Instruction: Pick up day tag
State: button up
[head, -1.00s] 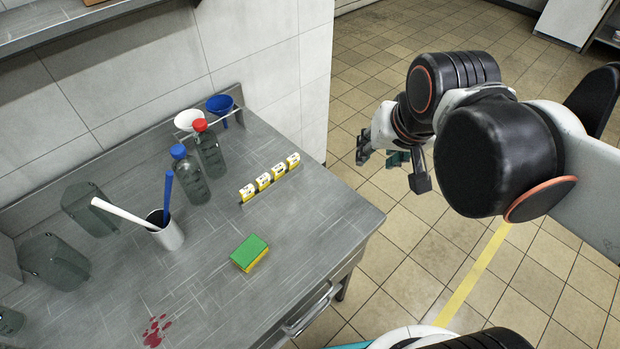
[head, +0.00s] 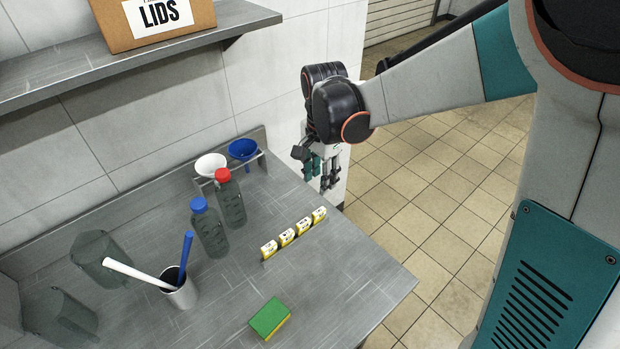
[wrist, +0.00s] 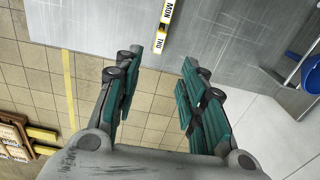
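Several yellow-and-white day tags stand in a row on the steel table; the nearest-left tag (head: 269,249) and the far-right tag (head: 319,214) mark its ends. In the wrist view, yellow tags (wrist: 164,27) show at the top edge, beyond the fingertips, one reading MON. My gripper (head: 322,172) hangs above and past the table's far right edge, apart from the tags. In the wrist view my gripper (wrist: 155,68) has its two green-padded fingers spread apart with nothing between them.
The steel table (head: 345,290) is bare right of the tags. A green-yellow sponge (head: 269,318), red-capped bottle (head: 229,198), blue-capped bottle (head: 209,230), cup (head: 181,291) with brushes and blue funnel (head: 242,149) stand around. A shelf (head: 130,62) overhangs the back left.

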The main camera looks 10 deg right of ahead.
jog(key=b, duration=0.3)
send_over(319, 211)
notch_tip(319, 211, down, 9)
jog(key=shift+a+f, duration=0.1)
jog(key=shift+a, duration=0.05)
jog(key=shift+f+b, duration=1.1)
jog(key=shift+f, duration=1.6)
jog(key=shift+r, duration=0.1)
jog(key=c, duration=0.8)
